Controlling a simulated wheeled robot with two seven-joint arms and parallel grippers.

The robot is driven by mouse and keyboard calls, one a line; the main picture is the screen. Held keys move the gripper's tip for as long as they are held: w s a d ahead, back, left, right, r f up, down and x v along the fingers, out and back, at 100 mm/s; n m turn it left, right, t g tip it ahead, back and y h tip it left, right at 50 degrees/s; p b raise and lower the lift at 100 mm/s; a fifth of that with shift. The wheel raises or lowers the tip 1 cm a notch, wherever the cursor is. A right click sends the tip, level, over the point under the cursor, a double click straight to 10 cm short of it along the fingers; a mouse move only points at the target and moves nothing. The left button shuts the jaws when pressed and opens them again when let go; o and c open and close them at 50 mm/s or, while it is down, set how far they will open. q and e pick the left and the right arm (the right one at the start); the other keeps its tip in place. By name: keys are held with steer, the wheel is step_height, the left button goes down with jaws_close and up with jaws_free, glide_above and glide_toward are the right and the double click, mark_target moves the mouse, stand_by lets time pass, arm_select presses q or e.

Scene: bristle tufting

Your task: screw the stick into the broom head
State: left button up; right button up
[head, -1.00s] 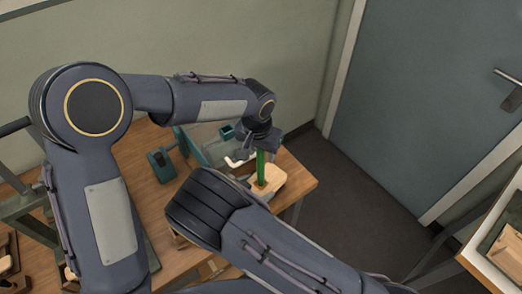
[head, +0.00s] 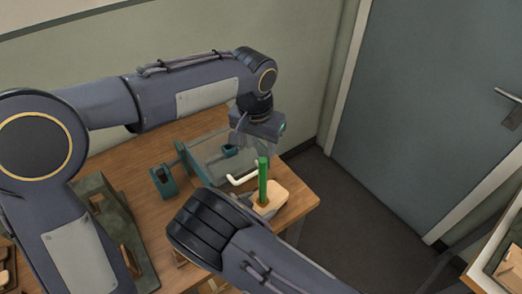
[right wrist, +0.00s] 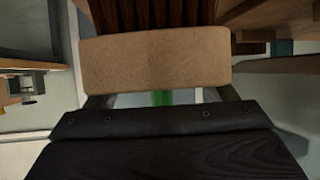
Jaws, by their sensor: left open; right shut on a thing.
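The green stick (head: 263,182) stands upright at the light wooden broom head (head: 272,198) near the table's right end. The depth of its seating cannot be seen. My left gripper (head: 256,151) is open and empty just above the stick's top. My right gripper is shut on the broom head; my right forearm hides most of it in the head view. In the right wrist view, the broom head (right wrist: 155,58) lies across between the right gripper's fingers (right wrist: 160,96), with dark brown bristles beyond it. A bit of green shows behind the gripper's palm.
The wooden table (head: 130,170) carries a white bent handle (head: 242,179), a teal clamp-like part (head: 163,181) and a clear-panelled teal fixture (head: 205,160) behind. A dark green board (head: 105,225) lies at the left. A grey door (head: 430,120) stands beyond open floor.

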steer(key=o, duration=1.9)
steer(key=b+v, duration=0.1)
steer(key=v, duration=0.5)
steer(key=shift+s+a+b, duration=0.2)
steer(key=shift+a+b, duration=0.05)
steer(key=shift+b, duration=0.15)
steer(key=shift+s+a+r, duration=0.25)
steer(key=shift+s+r, duration=0.1)
steer(key=shift+r, duration=0.05)
